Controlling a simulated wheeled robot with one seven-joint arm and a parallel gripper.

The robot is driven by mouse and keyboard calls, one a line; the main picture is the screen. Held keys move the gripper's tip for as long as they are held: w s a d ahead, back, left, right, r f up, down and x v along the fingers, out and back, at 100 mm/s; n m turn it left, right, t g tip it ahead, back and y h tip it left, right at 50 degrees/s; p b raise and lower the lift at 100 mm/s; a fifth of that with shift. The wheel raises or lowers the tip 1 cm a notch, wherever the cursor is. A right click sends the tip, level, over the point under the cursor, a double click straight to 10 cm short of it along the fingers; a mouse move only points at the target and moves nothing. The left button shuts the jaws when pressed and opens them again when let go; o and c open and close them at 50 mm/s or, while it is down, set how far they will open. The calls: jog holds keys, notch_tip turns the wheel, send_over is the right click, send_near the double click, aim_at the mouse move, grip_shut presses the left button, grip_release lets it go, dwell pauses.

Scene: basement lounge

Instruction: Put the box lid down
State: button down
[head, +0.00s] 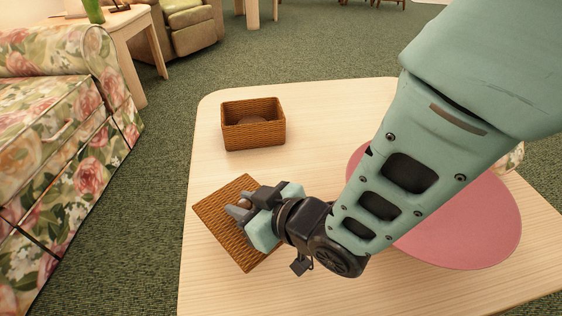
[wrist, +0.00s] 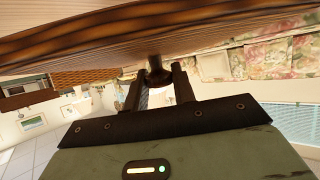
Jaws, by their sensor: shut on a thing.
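The box lid (head: 218,208) is a brown woven square panel with a small round knob, over the near left part of the table. My gripper (head: 243,206) is shut on the lid's knob, coming in from the right. I cannot tell whether the lid touches the table or hangs just above it. In the wrist view my gripper's fingers (wrist: 157,86) close around the dark knob (wrist: 158,70), with a brown surface close by along the top. The open woven box (head: 253,138) stands farther back on the table, apart from the lid, with a dark round thing inside.
The light wooden table (head: 320,110) has bare room between box and lid and behind my arm. A pink round mat (head: 465,230) lies at the right, partly hidden by my arm. A floral sofa (head: 60,150) stands left of the table.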

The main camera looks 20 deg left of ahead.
jog(key=shift+f+b, duration=1)
jog(key=shift+f, duration=1.4)
jog(key=shift+f, duration=0.2)
jog(key=c, duration=1.1)
grip_release()
jog(key=shift+c, duration=0.2)
jog(key=shift+r, duration=0.1)
jog(key=shift+d+r, duration=0.15)
jog(key=shift+r, duration=0.1)
jog(key=p+v, duration=0.5)
jog(key=v, duration=0.6)
jog(key=shift+d+p, duration=0.3)
